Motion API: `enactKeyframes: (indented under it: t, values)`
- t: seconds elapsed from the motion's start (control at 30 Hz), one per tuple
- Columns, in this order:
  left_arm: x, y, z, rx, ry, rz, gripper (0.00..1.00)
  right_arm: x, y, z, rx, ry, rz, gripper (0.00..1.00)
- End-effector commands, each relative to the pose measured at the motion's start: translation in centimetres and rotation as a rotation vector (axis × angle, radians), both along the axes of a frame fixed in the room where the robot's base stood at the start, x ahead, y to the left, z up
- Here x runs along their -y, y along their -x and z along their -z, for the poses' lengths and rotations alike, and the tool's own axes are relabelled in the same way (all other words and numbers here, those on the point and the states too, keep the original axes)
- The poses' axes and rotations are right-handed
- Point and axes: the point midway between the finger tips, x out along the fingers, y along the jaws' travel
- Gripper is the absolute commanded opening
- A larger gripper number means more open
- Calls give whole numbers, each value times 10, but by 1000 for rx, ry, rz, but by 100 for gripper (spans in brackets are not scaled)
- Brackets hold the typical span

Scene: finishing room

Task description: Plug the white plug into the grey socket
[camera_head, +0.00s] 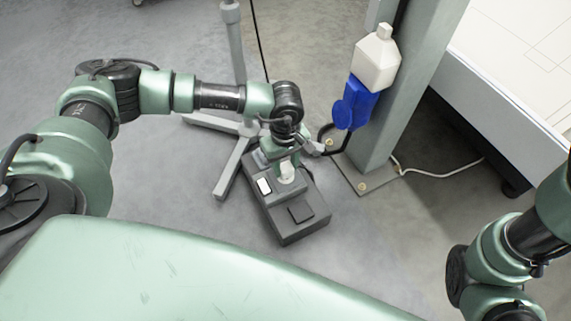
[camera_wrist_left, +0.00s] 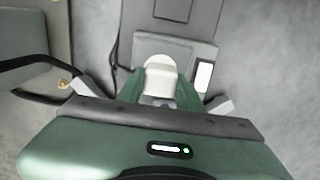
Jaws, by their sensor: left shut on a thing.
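The white plug (camera_head: 287,172) is between the fingers of my left gripper (camera_head: 282,160), which is shut on it. In the left wrist view the white plug (camera_wrist_left: 160,78) sits between the two green fingers of my left gripper (camera_wrist_left: 160,90). Below it is a dark grey box (camera_head: 291,222) on the floor, with a grey raised face around the plug. The grey socket's opening is hidden by the plug and gripper, and I cannot tell whether the plug is seated in it. My right arm is at the lower right, but its gripper is out of view.
A white rocker switch (camera_head: 264,186) and a dark square pad (camera_head: 300,212) are on the box. A grey-green post (camera_head: 398,100) stands right of it, with a white bottle (camera_head: 376,58) in a blue holder (camera_head: 353,104). A grey stand (camera_head: 232,165) is behind left.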

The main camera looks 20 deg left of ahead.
Motion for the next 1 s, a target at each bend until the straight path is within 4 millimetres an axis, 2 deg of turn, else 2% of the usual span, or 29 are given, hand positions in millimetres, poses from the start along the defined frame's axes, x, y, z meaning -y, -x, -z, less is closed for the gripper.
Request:
enactKeyframes:
  t: [1.0]
  values:
    - [0, 0, 8, 0, 0, 0, 0, 0, -3, 5, -6, 0, 0, 36]
